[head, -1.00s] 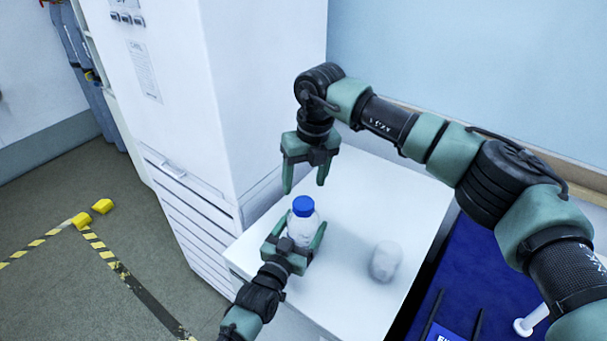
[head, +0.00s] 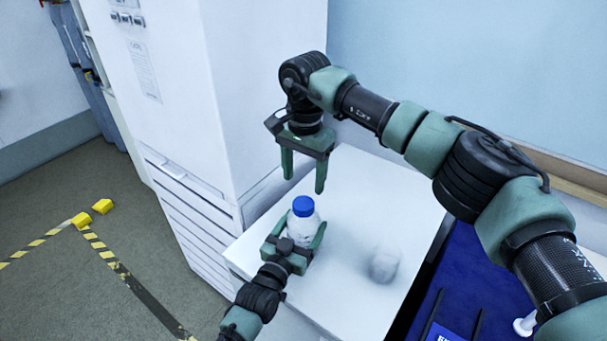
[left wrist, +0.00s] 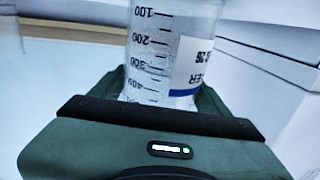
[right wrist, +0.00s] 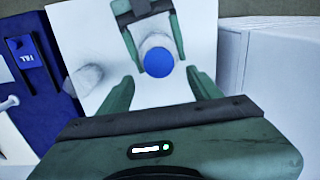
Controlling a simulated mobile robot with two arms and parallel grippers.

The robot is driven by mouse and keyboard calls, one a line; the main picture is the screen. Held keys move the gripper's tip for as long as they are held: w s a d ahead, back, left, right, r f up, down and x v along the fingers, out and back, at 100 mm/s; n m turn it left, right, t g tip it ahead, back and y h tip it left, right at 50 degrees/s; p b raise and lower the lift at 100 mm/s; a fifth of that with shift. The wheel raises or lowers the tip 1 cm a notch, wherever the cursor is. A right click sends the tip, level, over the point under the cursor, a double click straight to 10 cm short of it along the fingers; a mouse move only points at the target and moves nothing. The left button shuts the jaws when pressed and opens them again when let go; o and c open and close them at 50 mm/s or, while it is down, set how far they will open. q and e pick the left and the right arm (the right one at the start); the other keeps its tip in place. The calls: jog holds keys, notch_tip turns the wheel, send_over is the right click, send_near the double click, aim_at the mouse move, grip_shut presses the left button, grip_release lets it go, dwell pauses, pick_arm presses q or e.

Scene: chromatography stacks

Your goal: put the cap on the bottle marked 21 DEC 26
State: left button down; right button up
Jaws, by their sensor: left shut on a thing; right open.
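A clear bottle (head: 303,230) with a blue cap (head: 303,206) on its top stands upright on the white bench top. My left gripper (head: 296,240) is shut around the bottle's body. In the left wrist view the bottle (left wrist: 160,50) shows a volume scale and a partly seen label (left wrist: 194,68) ending in 26; the rest of the date is hidden. My right gripper (head: 303,182) is open and empty above the bottle, pointing down. In the right wrist view the blue cap (right wrist: 158,62) lies between and beyond its fingertips, not touched. Whether the cap is fully seated I cannot tell.
A second whitish bottle-like thing (head: 385,264) stands to the right on the white bench top (head: 345,290). A tall white cabinet (head: 270,90) rises close behind at left. A blue mat (head: 455,285) with dark and white items lies at right.

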aim_at(303, 203)
jog(key=n, duration=0.4)
jog(key=shift+r, duration=0.15)
jog(key=shift+f, duration=4.05)
